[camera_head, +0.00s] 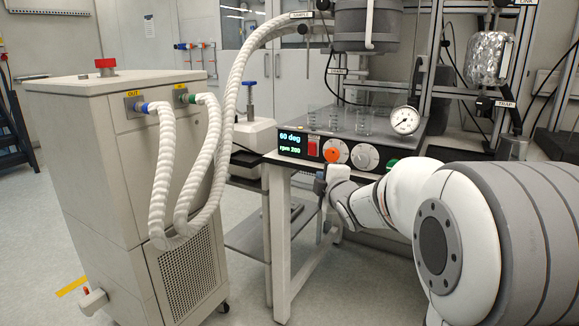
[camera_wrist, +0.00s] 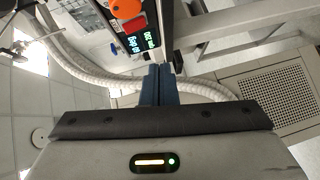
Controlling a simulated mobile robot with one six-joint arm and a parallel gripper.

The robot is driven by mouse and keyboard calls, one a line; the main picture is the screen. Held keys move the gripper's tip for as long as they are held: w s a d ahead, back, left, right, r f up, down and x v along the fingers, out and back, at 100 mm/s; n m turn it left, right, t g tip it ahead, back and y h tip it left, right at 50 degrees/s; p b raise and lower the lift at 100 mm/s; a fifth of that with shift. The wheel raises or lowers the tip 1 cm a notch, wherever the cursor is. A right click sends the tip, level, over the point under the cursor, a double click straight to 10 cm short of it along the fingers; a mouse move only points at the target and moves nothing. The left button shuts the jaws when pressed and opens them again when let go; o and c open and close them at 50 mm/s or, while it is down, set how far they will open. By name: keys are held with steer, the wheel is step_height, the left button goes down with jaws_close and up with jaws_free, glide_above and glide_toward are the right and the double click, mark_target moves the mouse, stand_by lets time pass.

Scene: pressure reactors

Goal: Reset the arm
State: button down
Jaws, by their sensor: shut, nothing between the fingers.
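My arm (camera_head: 465,230) reaches in from the right of the head view, its large white and grey joint close to the camera. My gripper (camera_head: 320,183) is at its far end, just in front of and below the reactor's control panel (camera_head: 330,150). In the wrist view my gripper (camera_wrist: 158,72) shows two dark blue fingers closed together, with nothing held. The panel's orange knob (camera_wrist: 127,8) and lit display (camera_wrist: 141,41) show beyond the fingertips. Whether the fingers touch the bench edge cannot be told.
A beige cooling unit (camera_head: 80,150) with thick white hoses (camera_head: 165,165) stands at the left. Glass beakers (camera_head: 335,118) and a pressure gauge (camera_head: 404,120) are on the reactor top, under a grey vessel (camera_head: 368,25).

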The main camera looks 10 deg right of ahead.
steer(key=s+r+m+g+p, duration=0.4)
steer(key=s+m+p, duration=0.2)
steer(key=s+p, duration=0.3)
steer(key=s+a+r+m+g+h+p, duration=0.1)
steer(key=s+r+m+g+p, duration=0.4)
steer(key=s+p, duration=0.4)
steer(key=s+a+r+m+g+h+p, duration=0.1)
steer(key=s+r+m+g+p, duration=0.3)
steer(key=s+p, duration=0.6)
steer(key=s+r+m, duration=0.1)
steer(key=s+m, duration=0.1)
steer(key=s, duration=0.6)
steer(key=shift+r+m+g, duration=0.25)
steer(key=shift+m+g, duration=0.05)
steer(key=c, duration=2.1)
jaws_free()
